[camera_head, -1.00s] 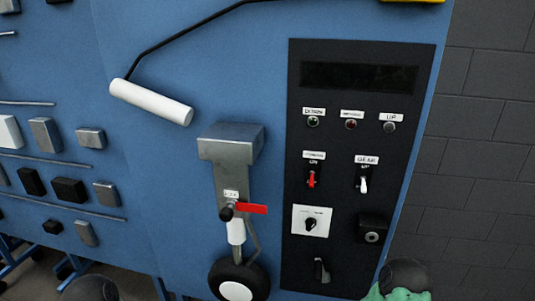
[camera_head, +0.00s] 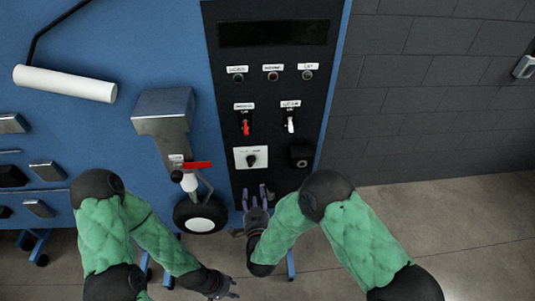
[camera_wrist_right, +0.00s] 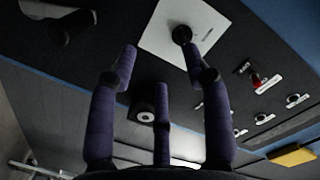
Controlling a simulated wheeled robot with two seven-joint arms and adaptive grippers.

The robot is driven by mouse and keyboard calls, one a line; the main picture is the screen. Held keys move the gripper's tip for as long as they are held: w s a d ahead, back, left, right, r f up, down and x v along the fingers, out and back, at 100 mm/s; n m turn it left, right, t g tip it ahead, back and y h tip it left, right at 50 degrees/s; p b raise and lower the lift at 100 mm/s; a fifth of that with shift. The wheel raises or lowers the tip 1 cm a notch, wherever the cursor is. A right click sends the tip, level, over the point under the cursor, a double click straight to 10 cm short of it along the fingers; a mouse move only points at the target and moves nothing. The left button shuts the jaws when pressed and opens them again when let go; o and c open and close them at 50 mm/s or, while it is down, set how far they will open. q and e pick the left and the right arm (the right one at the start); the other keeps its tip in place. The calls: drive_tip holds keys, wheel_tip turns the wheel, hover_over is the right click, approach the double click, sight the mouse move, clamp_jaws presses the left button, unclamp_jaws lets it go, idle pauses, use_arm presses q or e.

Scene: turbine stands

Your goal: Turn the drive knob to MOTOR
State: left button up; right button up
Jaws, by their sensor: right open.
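A black knob (camera_head: 251,160) sits on a white plate (camera_head: 240,151) low on the dark panel; I take it to be the drive knob. In the right wrist view the knob (camera_wrist_right: 181,35) on the white plate (camera_wrist_right: 160,22) is just beyond one fingertip. Its markings are too small to read, and I cannot tell whether the finger touches it. My right gripper (camera_head: 257,192) is open and empty, just below the plate in the head view; its spread fingers (camera_wrist_right: 160,62) show in the wrist view. My left gripper (camera_head: 226,288) hangs low over the floor; its opening is unclear.
A square black box (camera_head: 301,155) with a round face is right of the plate. A red switch (camera_head: 245,128) and a white switch (camera_head: 290,124) are above. A wheel leg with a red handle (camera_head: 197,165) stands left. Floor at right (camera_head: 460,235) is clear.

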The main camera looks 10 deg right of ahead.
sight(251, 162)
drive_tip(key=shift+m+t+h, duration=0.3)
drive_tip(key=shift+t, duration=0.2)
drive_tip(key=w+r, duration=0.1)
drive_tip(key=w, duration=0.2)
drive_tip(key=w+r, duration=0.1)
drive_tip(key=w, duration=0.3)
drive_tip(key=w+r, duration=0.1)
drive_tip(key=w, duration=0.2)
drive_tip(key=shift+w+d+p, duration=0.2)
drive_tip(key=shift+w+p, duration=0.1)
drive_tip(key=shift+p, duration=0.1)
drive_tip(key=shift+c, duration=0.3)
clamp_jaws()
